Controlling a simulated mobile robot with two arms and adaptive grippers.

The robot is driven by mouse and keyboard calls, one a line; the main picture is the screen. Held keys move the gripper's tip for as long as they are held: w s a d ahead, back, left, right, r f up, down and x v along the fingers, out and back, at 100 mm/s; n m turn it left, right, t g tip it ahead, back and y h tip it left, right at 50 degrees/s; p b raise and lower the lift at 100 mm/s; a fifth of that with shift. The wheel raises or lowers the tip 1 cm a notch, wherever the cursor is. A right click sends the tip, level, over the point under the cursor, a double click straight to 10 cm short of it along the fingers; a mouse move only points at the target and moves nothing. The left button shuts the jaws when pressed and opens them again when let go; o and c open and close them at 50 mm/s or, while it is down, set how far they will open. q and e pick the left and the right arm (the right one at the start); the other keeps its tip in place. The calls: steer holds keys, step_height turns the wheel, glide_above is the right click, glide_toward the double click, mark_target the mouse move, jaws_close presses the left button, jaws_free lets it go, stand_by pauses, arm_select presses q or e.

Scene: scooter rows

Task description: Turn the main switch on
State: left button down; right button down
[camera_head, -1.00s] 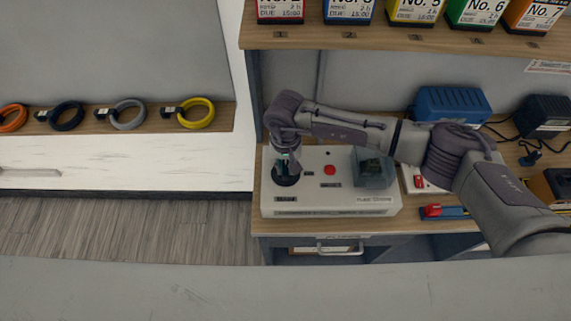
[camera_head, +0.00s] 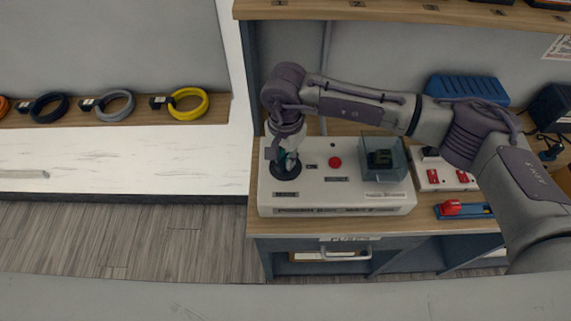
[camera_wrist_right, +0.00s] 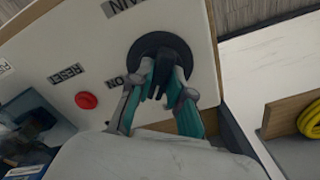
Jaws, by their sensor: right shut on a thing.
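The main switch is a black rotary knob on a round black base (camera_head: 285,172), at the left of a white control box (camera_head: 340,200). My right gripper (camera_head: 287,158) comes down onto it from above and is shut on the knob. In the right wrist view, the teal-sided fingers of the right gripper (camera_wrist_right: 164,80) straddle the dark knob of the main switch (camera_wrist_right: 158,43). An ON label (camera_wrist_right: 122,80) lies beside the base, and a partly cut-off MAIN label (camera_wrist_right: 122,5) is near it. The fingers hide part of the knob, so its exact angle is unclear. My left gripper is not in view.
A panel with red switches (camera_head: 440,177) stands to the right. A shelf (camera_head: 400,10) runs above. Coiled cables (camera_head: 188,104) lie on the left ledge.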

steer(key=m+b, duration=0.6)
steer(key=b, duration=0.1)
steer(key=shift+f, duration=0.25)
steer(key=shift+r+m+b, duration=0.15)
steer(key=shift+m+b, duration=0.75)
steer(key=shift+m, duration=0.2)
steer(key=shift+r+m+b, duration=0.1)
steer(key=shift+m+b, duration=0.75)
steer(key=shift+m, duration=0.25)
steer(key=c, duration=1.1)
jaws_free()
step_height(320, 180, up, 12)
steer(key=shift+r, duration=0.1)
